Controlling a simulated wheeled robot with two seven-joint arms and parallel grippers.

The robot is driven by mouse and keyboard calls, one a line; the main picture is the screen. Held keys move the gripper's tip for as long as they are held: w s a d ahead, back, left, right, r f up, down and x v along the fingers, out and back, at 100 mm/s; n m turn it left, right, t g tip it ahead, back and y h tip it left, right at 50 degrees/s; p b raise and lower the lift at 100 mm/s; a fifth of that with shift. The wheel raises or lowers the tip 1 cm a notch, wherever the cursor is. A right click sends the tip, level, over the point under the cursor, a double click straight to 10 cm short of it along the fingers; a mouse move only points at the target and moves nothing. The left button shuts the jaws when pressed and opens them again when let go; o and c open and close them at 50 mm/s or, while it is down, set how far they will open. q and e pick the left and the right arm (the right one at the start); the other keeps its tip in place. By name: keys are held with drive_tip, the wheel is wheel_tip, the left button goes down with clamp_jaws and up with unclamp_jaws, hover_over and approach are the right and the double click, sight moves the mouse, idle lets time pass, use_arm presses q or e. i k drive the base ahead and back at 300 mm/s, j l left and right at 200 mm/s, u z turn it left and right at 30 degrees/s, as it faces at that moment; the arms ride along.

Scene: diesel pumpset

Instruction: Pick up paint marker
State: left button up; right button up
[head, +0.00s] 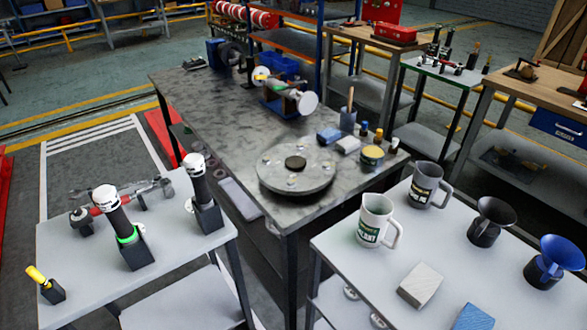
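A slim yellow-topped, marker-like item (38,275) leans at a tilt in a small black block holder (52,292). It is at the front left corner of the light grey left table (75,250), and it looks like the paint marker. No label on it can be read. Its lower end is hidden in the holder. Neither of my grippers is in view, and nothing touches the marker.
Two black upright tools with white tops (113,217) (201,190) stand right of the marker; one has a green ring. Wrenches (148,188) lie behind. A dark metal table (210,100) holds a round plate (297,172). Mugs (377,222) and funnels (490,220) stand right.

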sight(43, 281)
drive_tip(key=k+l+u, duration=0.1)
drive_tip(key=u, duration=1.55)
drive_tip(key=k+j, duration=0.05)
drive_tip(key=j, duration=0.05)
